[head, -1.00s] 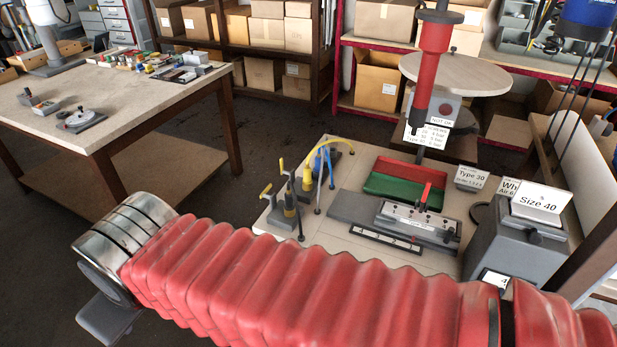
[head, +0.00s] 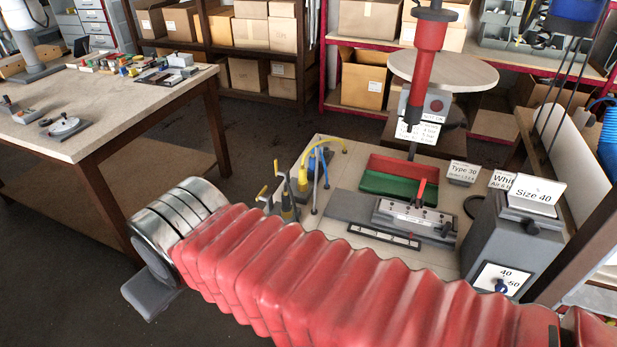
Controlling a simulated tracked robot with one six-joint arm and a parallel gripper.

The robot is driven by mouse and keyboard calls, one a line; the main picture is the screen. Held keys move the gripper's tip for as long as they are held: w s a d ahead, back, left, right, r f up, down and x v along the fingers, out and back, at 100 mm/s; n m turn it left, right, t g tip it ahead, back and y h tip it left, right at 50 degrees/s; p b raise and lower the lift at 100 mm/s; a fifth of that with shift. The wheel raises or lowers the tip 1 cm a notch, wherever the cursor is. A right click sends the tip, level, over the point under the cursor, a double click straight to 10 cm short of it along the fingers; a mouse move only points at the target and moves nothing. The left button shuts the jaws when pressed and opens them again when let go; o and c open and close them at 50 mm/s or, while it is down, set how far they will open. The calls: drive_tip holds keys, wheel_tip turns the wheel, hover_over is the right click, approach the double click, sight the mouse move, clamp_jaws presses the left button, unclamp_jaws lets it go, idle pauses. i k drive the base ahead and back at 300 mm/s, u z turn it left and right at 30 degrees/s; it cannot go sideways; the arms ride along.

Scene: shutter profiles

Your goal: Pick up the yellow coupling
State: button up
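I cannot single out a yellow coupling for certain. Small coloured pieces, some yellow, stand in a row (head: 128,69) at the back of the left table (head: 60,120); they are too small to tell apart. Other yellow parts show at the workstation: upright clamps with yellow handles (head: 286,205) and a yellow hose (head: 332,141). My red-sleeved arm crosses the foreground and ends in metal rings at the left. A grey block (head: 150,291) hangs below those rings, perhaps part of my gripper. No fingertips can be made out, and nothing held shows. The arm end is apart from both tables.
The workstation board (head: 335,243) carries a red and green tray (head: 400,178), a grey fixture (head: 414,218) and a red press column (head: 428,60). A grey box marked Size 40 (head: 505,245) stands at right. Dark floor (head: 225,190) is open between the tables.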

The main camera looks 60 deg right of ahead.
sight(303, 180)
drive_tip(key=u, duration=0.05)
drive_tip(key=i, duration=1)
drive_tip(key=z, duration=0.05)
